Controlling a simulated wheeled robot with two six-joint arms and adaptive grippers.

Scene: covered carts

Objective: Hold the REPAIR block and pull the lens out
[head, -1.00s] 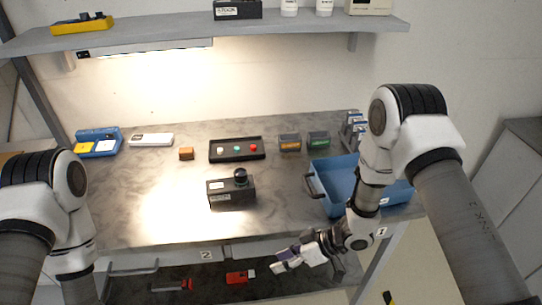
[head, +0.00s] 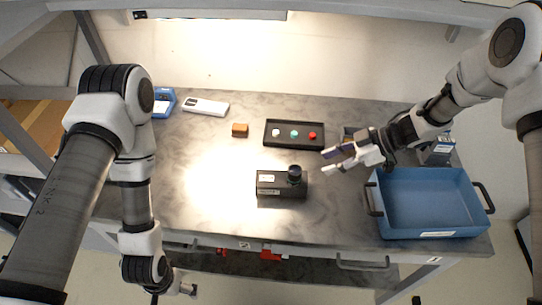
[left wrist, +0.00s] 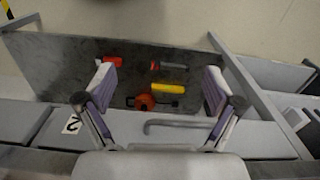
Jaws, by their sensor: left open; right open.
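The REPAIR block (head: 281,186) is a black box with white labels on the table, near the middle. A round dark lens (head: 295,173) sits on its top at the right end. My right gripper (head: 329,161) is open and empty, above the table to the right of the lens and apart from it. My left gripper (head: 174,291) hangs low in front of the table's front edge in the head view. In the left wrist view (left wrist: 157,90) it is open and empty, with its fingers wide apart over the lower shelf. The block is not in the left wrist view.
A blue bin (head: 430,232) stands on the right of the table. A black tray (head: 293,143) with three coloured knobs lies behind the block, beside an orange block (head: 240,130). Drawer handles line the front edge. The table left of the block is clear.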

